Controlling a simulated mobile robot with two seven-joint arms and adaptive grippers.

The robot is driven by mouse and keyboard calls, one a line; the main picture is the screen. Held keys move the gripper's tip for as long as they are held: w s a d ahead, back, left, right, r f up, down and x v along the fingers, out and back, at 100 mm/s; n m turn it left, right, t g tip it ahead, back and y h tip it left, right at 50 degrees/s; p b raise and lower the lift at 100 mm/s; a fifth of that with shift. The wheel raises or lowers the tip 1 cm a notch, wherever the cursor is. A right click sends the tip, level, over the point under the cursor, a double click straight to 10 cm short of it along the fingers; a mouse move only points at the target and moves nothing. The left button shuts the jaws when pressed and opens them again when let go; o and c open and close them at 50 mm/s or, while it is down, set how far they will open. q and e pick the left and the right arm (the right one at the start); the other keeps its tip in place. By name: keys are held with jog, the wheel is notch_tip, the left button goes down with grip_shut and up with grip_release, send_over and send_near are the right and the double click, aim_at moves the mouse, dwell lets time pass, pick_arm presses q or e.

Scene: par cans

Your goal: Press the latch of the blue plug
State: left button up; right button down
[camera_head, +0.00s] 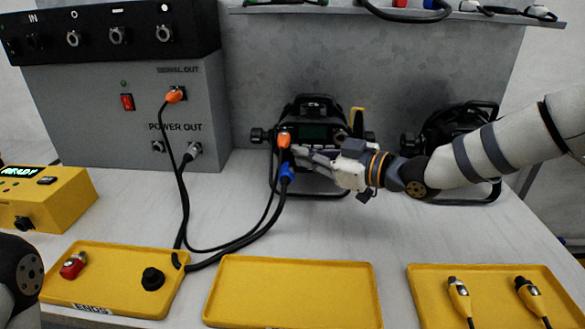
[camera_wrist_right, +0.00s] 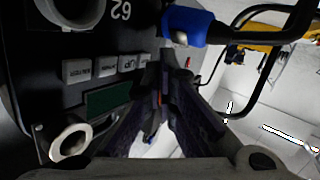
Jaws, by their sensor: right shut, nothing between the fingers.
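The blue plug (camera_head: 287,172) is at the lower left of the back panel of the middle par can (camera_head: 318,112), with its thick black cable hanging down. It also shows at the top of the right wrist view (camera_wrist_right: 190,27), level with the panel; I cannot tell how fully it sits in its socket. My right gripper (camera_head: 298,152) is shut and empty, its fingertips just above and right of the blue plug, close to the panel. In the right wrist view the fingertips (camera_wrist_right: 166,68) appear a little below the plug, with a small gap. My left gripper is out of view.
An orange plug (camera_head: 284,139) sits just above the blue one. Their cables run left toward the grey power box (camera_head: 135,110). A second par can (camera_head: 450,135) stands at right, behind my right arm. Yellow trays (camera_head: 295,262) line the front; the table between is mostly clear.

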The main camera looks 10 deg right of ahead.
jog(key=shift+a+f, duration=0.1)
dwell(0.7)
jog(key=shift+w+a+f, duration=0.1)
jog(key=shift+a+f, duration=0.1)
jog(key=shift+f, duration=0.05)
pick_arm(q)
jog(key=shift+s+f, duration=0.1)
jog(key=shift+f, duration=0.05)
pick_arm(e)
jog(key=shift+a+f, duration=0.25)
jog(key=shift+a, duration=0.05)
dwell(0.5)
jog(key=shift+d, duration=0.1)
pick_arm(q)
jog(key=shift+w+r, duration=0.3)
pick_arm(e)
jog(key=shift+d+r, duration=0.5)
jog(key=shift+r, duration=0.05)
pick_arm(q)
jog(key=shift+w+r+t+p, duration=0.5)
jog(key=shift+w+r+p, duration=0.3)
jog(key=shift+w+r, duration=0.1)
pick_arm(e)
jog(key=d+r, duration=0.1)
jog(key=s+d+r, duration=0.1)
jog(key=d+r, duration=0.1)
jog(key=shift+s+d+r, duration=0.1)
jog(key=shift+d+r, duration=0.1)
jog(key=shift+r, duration=0.1)
